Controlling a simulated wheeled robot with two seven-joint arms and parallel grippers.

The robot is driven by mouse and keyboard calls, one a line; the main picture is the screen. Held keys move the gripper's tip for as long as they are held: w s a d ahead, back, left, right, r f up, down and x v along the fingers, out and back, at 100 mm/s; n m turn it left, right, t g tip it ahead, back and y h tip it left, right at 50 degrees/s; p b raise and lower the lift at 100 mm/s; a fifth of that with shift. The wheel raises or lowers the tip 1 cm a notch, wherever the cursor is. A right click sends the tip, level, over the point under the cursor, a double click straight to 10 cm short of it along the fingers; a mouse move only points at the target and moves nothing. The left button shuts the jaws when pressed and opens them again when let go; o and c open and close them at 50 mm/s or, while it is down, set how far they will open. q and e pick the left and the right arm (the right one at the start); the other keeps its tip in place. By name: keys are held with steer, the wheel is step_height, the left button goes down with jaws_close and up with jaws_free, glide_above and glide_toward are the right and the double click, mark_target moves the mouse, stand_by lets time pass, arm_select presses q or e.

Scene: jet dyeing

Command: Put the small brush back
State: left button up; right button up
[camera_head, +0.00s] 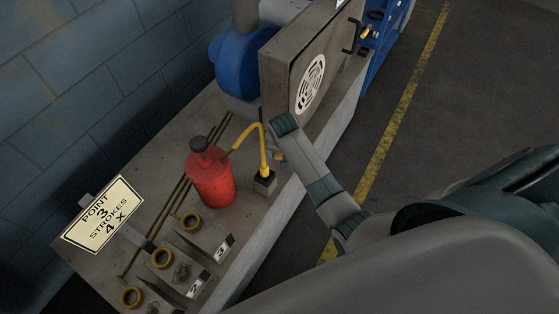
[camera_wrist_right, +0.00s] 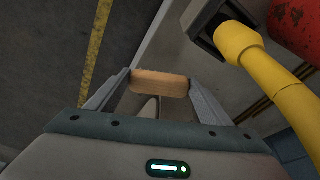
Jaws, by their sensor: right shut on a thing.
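My right gripper (camera_head: 277,151) is at the edge of the bench, just beyond the yellow spout of the red can. In the right wrist view its two fingers (camera_wrist_right: 160,88) are shut on the small brush, of which a tan wooden part (camera_wrist_right: 160,80) shows between the fingertips. A tan bit of the brush (camera_head: 280,157) also shows in the head view. Its bristles cannot be made out. A dark square holder (camera_head: 265,183) stands on the bench close by, with the yellow spout's tip at its top. My left gripper is not in view.
The red can (camera_head: 210,180) stands left of the holder, its yellow spout (camera_head: 262,145) arching over. Numbered blocks with brass rings (camera_head: 190,222) and a sign (camera_head: 103,214) are nearer the front. A grey panel (camera_head: 300,65) stands behind. Floor right of the bench is clear.

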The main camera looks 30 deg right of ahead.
mark_target(279, 159)
steer(key=shift+w+a+f, duration=0.35)
steer(key=shift+w, duration=0.15)
steer(key=shift+w+a+f, duration=0.35)
steer(key=shift+w, duration=0.15)
steer(key=shift+f, duration=2)
steer(key=shift+f, duration=0.15)
steer(key=o, duration=1.1)
steer(key=v, duration=1.2)
